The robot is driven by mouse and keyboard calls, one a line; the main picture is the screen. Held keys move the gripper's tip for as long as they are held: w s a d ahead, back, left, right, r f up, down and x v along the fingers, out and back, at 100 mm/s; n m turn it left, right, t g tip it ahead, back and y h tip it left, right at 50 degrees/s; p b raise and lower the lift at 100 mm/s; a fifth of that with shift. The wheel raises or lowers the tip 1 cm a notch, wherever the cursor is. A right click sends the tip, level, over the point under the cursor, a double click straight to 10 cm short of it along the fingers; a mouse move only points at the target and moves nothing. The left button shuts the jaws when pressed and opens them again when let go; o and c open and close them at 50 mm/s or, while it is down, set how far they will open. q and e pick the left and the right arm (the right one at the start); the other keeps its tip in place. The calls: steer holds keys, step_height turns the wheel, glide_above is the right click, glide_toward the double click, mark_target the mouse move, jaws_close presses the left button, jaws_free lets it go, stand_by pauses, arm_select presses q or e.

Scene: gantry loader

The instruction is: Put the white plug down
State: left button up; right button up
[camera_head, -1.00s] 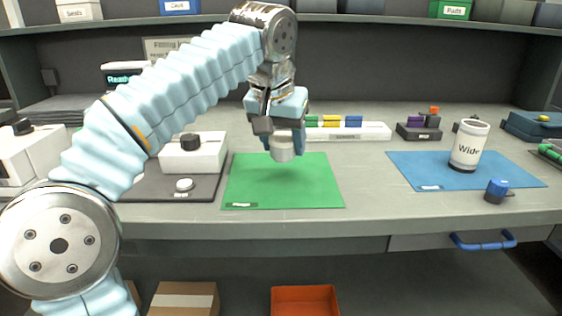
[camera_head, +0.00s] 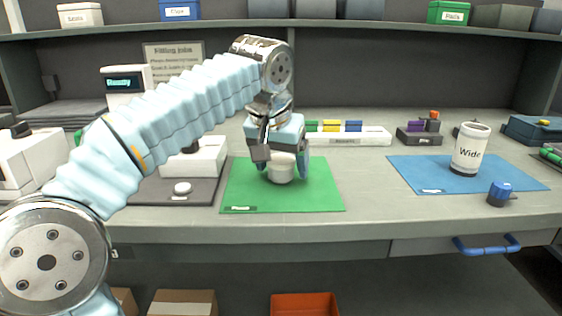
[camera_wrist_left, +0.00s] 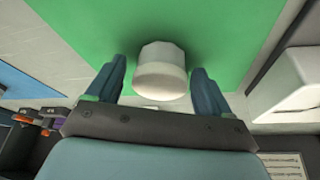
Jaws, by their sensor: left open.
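The white plug (camera_head: 281,168) is a short white cylinder standing on the green mat (camera_head: 318,190), near the mat's middle. In the left wrist view the plug (camera_wrist_left: 160,72) sits between my left gripper's two blue fingers, with a gap on each side. My left gripper (camera_head: 281,162) comes down over the plug from above and is open. In the left wrist view the fingers of this gripper (camera_wrist_left: 158,85) stand apart and do not touch the plug. My right gripper is not in view.
A blue mat (camera_head: 415,172) to the right holds a white cup marked "Wide" (camera_head: 470,150). A blue knobbed piece (camera_head: 500,193) stands near the front edge. A white rack (camera_head: 365,138) with coloured blocks is behind. A dark pad (camera_head: 150,192) lies left of the green mat.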

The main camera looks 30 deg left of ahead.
arm_select(q)
steer(key=shift+r, duration=0.25)
steer(key=p+v, duration=0.3)
steer(key=v, duration=0.8)
steer(key=shift+s+r+p, duration=0.2)
steer(key=shift+r+p, duration=0.15)
